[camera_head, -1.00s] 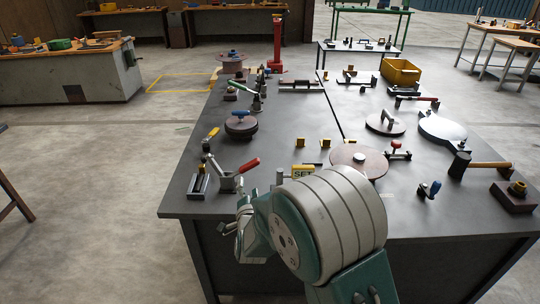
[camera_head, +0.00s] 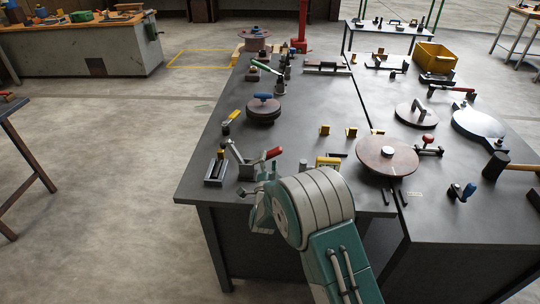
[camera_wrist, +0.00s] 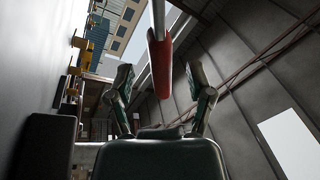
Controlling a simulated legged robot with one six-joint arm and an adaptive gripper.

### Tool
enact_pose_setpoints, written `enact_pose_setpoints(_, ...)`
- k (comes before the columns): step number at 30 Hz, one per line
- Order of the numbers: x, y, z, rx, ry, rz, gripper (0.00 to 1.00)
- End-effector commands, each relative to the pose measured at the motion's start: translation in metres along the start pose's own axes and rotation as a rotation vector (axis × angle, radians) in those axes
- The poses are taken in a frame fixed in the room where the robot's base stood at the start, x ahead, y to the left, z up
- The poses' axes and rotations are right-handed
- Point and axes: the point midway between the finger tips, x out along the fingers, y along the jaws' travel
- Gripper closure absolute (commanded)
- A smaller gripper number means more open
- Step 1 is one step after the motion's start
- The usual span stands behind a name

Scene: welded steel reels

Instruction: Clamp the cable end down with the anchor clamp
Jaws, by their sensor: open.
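A metal lever clamp with a red grip (camera_head: 272,154) stands at the near left edge of the table and looks like the anchor clamp. Its red-ended lever slants up to the right, and a second grey lever slants up to the left. My gripper (camera_head: 258,206) is in front of and below the clamp, at the table's front edge. In the wrist view my gripper (camera_wrist: 160,78) is open, with a finger on each side. A red-ended bar (camera_wrist: 161,62), likely the clamp's lever, shows between the fingers; contact is not clear. I cannot make out the cable end.
A dark block with an upright post (camera_head: 215,172) is left of the clamp. A yellow SET block (camera_head: 328,162) and a brown disc (camera_head: 387,156) lie to the right. Other clamps line the table's left edge. A hammer (camera_head: 497,165) lies far right.

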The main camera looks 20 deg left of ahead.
Motion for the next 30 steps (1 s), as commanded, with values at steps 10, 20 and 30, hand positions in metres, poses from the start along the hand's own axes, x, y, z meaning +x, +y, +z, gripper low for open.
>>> enact_pose_setpoints(10,0.021,0.001,-0.003,0.001,0.0,0.001,0.32)
enact_pose_setpoints(20,0.021,0.001,-0.001,-0.001,-0.001,0.001,1.0)
enact_pose_setpoints(30,0.022,0.0,0.0,-0.017,-0.006,0.001,1.0)
